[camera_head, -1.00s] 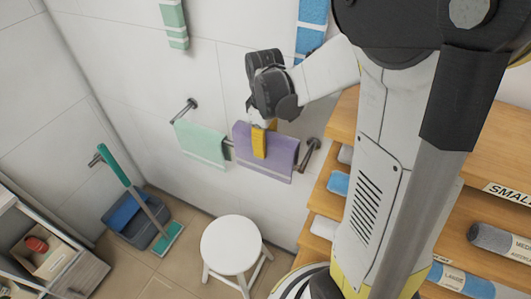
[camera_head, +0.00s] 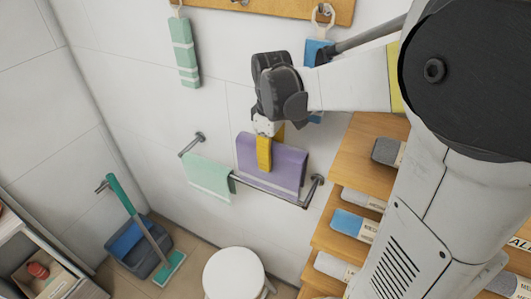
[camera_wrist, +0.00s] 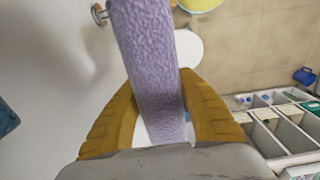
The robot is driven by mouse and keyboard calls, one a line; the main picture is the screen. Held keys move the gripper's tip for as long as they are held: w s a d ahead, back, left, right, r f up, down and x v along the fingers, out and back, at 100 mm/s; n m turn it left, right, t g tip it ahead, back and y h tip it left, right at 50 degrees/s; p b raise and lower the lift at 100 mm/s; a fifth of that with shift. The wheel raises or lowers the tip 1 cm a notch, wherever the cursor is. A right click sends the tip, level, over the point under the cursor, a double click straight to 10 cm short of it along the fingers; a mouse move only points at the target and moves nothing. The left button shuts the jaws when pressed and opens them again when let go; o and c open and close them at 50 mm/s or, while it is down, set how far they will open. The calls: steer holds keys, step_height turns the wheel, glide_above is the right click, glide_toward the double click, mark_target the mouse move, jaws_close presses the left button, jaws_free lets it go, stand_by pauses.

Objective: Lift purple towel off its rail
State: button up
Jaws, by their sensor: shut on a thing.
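The purple towel (camera_head: 286,165) is held from above by my gripper (camera_head: 264,160), whose yellow fingers close on its upper edge. The towel hangs folded. The metal rail (camera_head: 268,193) on the white wall now shows along the towel's lower edge; whether the towel still touches it I cannot tell. In the wrist view, the towel (camera_wrist: 150,60) runs between the two fingers (camera_wrist: 160,115), filling much of the gap.
A mint towel (camera_head: 208,177) hangs on the left part of the same rail. A wooden shelf (camera_head: 365,150) with rolled towels stands close on the right. A white stool (camera_head: 233,272) is below. A green cloth (camera_head: 184,50) and a blue one (camera_head: 318,52) hang above.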

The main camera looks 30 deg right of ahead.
steer(key=shift+r+p, duration=0.45)
steer(key=shift+r, duration=0.05)
steer(key=s+a+p, duration=0.2)
steer(key=s, duration=0.8)
